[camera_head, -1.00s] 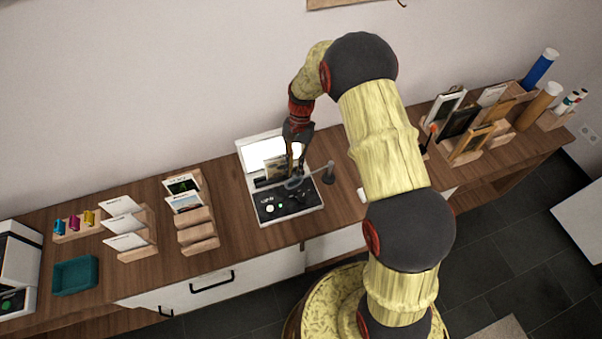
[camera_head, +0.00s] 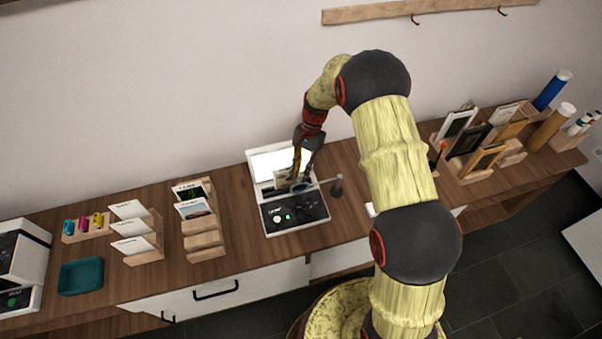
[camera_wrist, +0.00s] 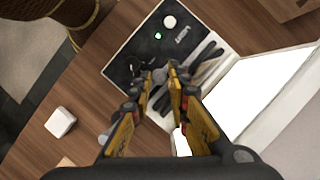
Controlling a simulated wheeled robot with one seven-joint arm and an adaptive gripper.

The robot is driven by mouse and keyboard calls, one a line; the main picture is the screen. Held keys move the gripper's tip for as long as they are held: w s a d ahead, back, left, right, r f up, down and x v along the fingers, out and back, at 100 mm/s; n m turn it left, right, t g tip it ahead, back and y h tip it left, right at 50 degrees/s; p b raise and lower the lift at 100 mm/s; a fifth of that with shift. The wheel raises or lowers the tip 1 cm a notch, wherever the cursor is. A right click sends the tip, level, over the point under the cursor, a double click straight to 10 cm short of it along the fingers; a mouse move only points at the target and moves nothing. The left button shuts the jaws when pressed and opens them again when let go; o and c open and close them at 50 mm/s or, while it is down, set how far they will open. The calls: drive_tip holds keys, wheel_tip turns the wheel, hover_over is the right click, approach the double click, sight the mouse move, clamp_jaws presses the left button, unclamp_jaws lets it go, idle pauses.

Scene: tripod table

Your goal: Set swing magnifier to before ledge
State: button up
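The swing magnifier (camera_head: 323,182) has a grey post at the right of the light-box unit (camera_head: 299,220), with a thin arm reaching left to a round lens. A small picture card stands on the ledge (camera_head: 283,186) in front of the lit white panel. The lens is close in front of the card; the exact gap cannot be told. My gripper (camera_head: 298,174) is at the lens end and appears shut on the magnifier. In the wrist view, the yellow fingers (camera_wrist: 169,76) come close together over the unit and hide most of the lens and its grip.
The lit panel (camera_head: 282,162) stands close behind my gripper. Wooden card racks (camera_head: 201,240) and a teal tray (camera_head: 81,276) lie to the left. Frames in stands (camera_head: 478,160) and tubes (camera_head: 553,90) are at the right. A small white block (camera_wrist: 60,122) lies beside the unit.

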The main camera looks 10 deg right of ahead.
drive_tip(key=o, duration=0.4)
drive_tip(key=shift+w, duration=0.1)
drive_tip(key=v, duration=1.2)
idle(0.3)
